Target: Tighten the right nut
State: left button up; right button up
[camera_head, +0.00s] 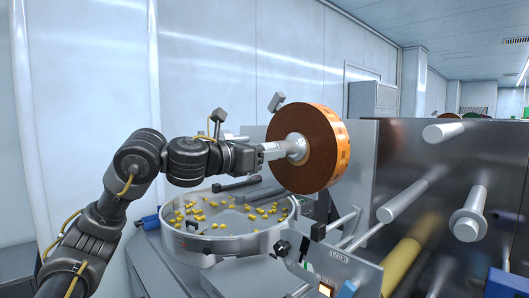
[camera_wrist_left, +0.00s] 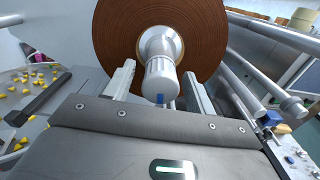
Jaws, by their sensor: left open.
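A brown film roll (camera_head: 312,148) with an orange rim sits on the machine, its flat face toward my left arm; it fills the top of the left wrist view (camera_wrist_left: 112,35). A light grey ribbed nut (camera_wrist_left: 161,75) sticks out from a pale hub (camera_wrist_left: 160,43) at the roll's center. My left gripper (camera_head: 274,150) is at this nut. In the left wrist view its open fingers (camera_wrist_left: 160,88) stand on either side of the nut, with small gaps showing. The nut is mostly hidden by the gripper in the head view. My right gripper is not in view.
A round metal bowl (camera_head: 225,245) with yellow pieces lies below my left arm. A dark machine panel (camera_head: 455,160) with rollers (camera_head: 402,202) and a flanged spindle (camera_head: 468,224) stands at right. A control box (camera_head: 335,268) is in front.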

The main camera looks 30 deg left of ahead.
pick_arm(q)
jog(key=shift+s, duration=0.1)
jog(key=shift+s+a+b, duration=0.15)
jog(key=shift+s+b, duration=0.15)
jog(key=shift+s, duration=0.1)
jog(key=b+v, duration=0.3)
jog(key=v, duration=0.6)
jog(key=shift+s+a, duration=0.2)
jog(key=shift+s, duration=0.15)
